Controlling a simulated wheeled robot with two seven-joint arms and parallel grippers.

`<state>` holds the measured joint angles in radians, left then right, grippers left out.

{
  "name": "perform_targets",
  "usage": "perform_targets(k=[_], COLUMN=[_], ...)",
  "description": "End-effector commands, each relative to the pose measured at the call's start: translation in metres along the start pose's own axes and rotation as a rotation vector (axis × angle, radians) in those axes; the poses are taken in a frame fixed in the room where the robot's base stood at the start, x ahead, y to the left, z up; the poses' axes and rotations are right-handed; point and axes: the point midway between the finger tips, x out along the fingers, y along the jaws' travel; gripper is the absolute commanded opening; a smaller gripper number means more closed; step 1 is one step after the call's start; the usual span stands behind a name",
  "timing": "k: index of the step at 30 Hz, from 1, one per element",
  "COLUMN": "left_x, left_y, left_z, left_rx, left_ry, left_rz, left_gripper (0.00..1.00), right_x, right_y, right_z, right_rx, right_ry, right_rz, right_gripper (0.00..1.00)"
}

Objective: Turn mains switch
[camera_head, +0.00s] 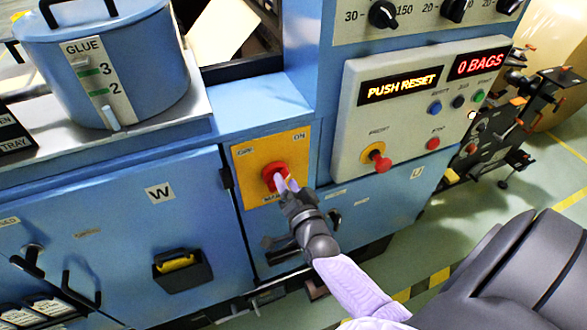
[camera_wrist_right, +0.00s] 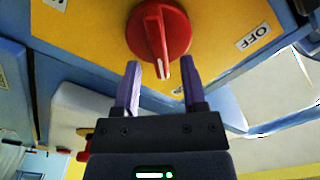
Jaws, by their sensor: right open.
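The mains switch is a red rotary knob (camera_head: 273,174) on a yellow plate (camera_head: 246,163) on the blue machine front, with OFF at the plate's upper left and ON at its upper right. In the right wrist view the red knob (camera_wrist_right: 158,32) has a raised grip bar with a white mark at its lower end. My right gripper (camera_head: 288,184) is at the knob. In the wrist view its purple fingers (camera_wrist_right: 162,78) are open, one on each side of the bar's marked end; I cannot tell whether they touch. My left gripper is not in view.
A pale control panel (camera_head: 410,115) to the right reads PUSH RESET and 0 BAGS, with a red mushroom button (camera_head: 380,162) protruding. A blue glue pot (camera_head: 115,65) stands at upper left. A black handle (camera_head: 283,250) is below the plate. Green floor lies at lower right.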

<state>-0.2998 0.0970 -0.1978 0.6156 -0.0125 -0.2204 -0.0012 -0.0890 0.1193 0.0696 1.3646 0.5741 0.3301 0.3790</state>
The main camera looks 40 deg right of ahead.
Motion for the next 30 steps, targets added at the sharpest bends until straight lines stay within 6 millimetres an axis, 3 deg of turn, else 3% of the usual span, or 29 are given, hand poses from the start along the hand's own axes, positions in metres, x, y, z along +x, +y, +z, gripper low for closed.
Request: perform_targets(k=[6, 12, 26, 28, 30], left_x=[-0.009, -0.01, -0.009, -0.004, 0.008], left_y=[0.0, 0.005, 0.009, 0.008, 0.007], left_z=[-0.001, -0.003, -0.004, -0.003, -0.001], left_rx=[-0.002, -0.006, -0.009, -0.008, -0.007], left_ry=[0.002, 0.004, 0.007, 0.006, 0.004], left_rz=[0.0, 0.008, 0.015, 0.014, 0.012], left_gripper=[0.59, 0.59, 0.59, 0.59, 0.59], right_x=[-0.052, -0.084, -0.087, -0.089, -0.098], right_y=[0.0, 0.0, 0.001, 0.01, 0.035], right_z=[-0.001, 0.0, 0.001, 0.014, 0.05], right_rx=[0.0, 0.0, -0.001, -0.025, -0.098], right_ry=[-0.003, -0.002, -0.003, -0.039, -0.144], right_rz=[0.003, 0.003, 0.002, 0.017, 0.057], right_gripper=[0.54, 0.54, 0.54, 0.54, 0.54])
